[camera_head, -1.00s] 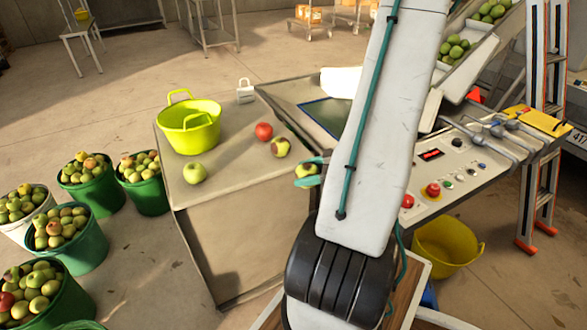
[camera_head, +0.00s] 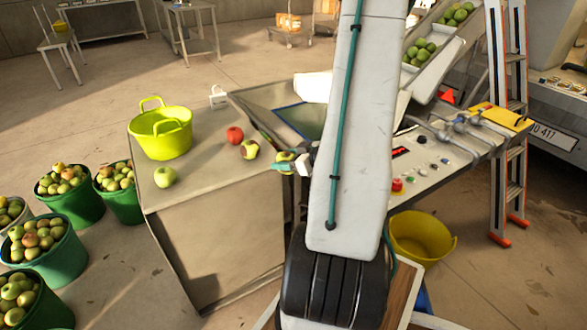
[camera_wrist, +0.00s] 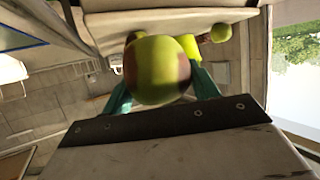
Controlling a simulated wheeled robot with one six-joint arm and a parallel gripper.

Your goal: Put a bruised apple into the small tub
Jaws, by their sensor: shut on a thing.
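My gripper (camera_head: 292,164) is shut on a yellow-green apple (camera_head: 284,156) with a dark brownish patch, held near the right edge of the table. In the wrist view this apple (camera_wrist: 157,68) sits between the teal fingers, with brown at its right side. The small tub (camera_head: 161,133) is bright yellow-green with two handles and stands on the table (camera_head: 205,155) at the left. On the table lie a green apple (camera_head: 165,177), a red apple (camera_head: 235,135) and a yellowish apple with a dark bruise (camera_head: 249,149). The tub's inside shows no apple.
Green buckets full of apples (camera_head: 72,206) stand on the floor at left. A control panel (camera_head: 425,163) with a red button is right of my arm. A yellow bucket (camera_head: 420,236) and a ladder (camera_head: 508,130) are farther right.

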